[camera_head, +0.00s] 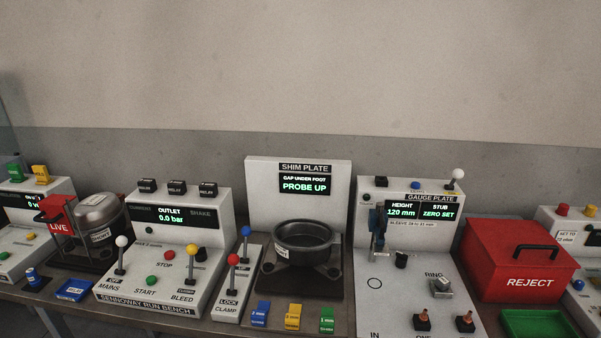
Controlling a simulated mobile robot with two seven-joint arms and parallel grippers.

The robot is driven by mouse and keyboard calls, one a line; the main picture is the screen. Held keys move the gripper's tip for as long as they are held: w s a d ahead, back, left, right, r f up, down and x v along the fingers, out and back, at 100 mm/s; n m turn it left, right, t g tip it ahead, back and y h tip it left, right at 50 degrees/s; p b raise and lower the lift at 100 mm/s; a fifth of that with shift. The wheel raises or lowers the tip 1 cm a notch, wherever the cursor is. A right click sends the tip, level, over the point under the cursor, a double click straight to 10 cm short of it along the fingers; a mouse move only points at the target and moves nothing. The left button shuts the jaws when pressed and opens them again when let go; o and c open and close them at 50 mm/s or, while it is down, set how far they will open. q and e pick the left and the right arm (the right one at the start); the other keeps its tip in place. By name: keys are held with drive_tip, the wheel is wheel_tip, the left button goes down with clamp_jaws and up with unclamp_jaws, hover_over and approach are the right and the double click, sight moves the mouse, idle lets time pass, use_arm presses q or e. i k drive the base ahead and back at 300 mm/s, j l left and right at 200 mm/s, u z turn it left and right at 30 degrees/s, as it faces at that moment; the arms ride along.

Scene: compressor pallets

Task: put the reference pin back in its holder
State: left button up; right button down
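Neither of my grippers shows in the head view. I cannot tell for certain which item is the reference pin or which is its holder. The gauge plate (391,308) stands right of centre, its display (420,211) reading "HEIGHT 120 mm" and "STUB ZERO SET". On it are a dark upright height gauge (378,232), a short black cylinder (401,260), and a metal piece (441,286) beside the word "RING". Two dark pieces with reddish tops, one on the left (423,320) and one on the right (465,322), stand near its front. An empty drawn circle (375,283) is at its left.
The shim plate station (298,178) with a dark round pot (303,242) is left of the gauge plate. Blue, yellow and green shim blocks (293,317) lie in front. A red reject box (520,262) and green tray (538,325) are at right. A lever-covered run bench (165,258) is at left.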

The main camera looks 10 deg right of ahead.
sight(442, 283)
drive_tip(key=z, duration=1.3)
